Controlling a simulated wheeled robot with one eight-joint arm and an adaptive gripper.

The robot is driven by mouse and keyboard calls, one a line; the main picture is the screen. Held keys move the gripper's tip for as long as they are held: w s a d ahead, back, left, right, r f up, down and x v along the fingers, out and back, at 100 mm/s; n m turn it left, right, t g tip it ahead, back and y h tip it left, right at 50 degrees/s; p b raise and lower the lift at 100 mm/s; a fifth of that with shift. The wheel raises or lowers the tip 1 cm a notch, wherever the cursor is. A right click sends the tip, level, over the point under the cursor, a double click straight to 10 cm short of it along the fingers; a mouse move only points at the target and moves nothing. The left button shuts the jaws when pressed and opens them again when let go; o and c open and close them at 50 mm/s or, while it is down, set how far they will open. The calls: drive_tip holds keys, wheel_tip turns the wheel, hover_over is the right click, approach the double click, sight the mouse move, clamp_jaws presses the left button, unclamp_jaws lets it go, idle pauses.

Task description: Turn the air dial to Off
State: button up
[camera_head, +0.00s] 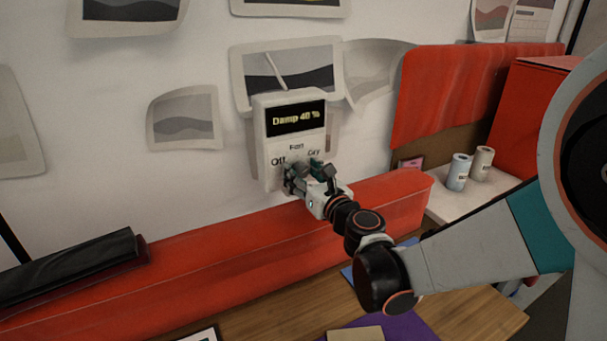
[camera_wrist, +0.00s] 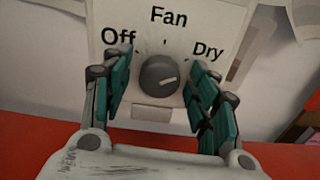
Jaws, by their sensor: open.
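The white control panel (camera_head: 261,150) hangs on the wall, with a dark screen (camera_head: 296,118) reading "Damp 40 %". Its round grey dial (camera_wrist: 160,80) shows in the wrist view, below the labels Off (camera_wrist: 118,36), Fan (camera_wrist: 168,16) and Dry (camera_wrist: 208,51). The pale mark on the dial lies right of its centre, on the Dry side. My gripper (camera_head: 303,173) is open in front of the panel. In the wrist view its teal-padded fingers (camera_wrist: 163,76) stand either side of the dial, with a visible gap on each side. In the head view my gripper hides the dial.
A red padded ledge (camera_head: 220,250) runs along the wall below the panel. A long black object (camera_head: 75,265) lies on its left part. Two cups (camera_head: 459,172) stand on a pale shelf at right. Curled paper sheets (camera_head: 185,118) hang around the panel.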

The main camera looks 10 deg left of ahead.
drive_tip(key=shift+c, duration=0.3)
drive_tip(key=c, duration=1)
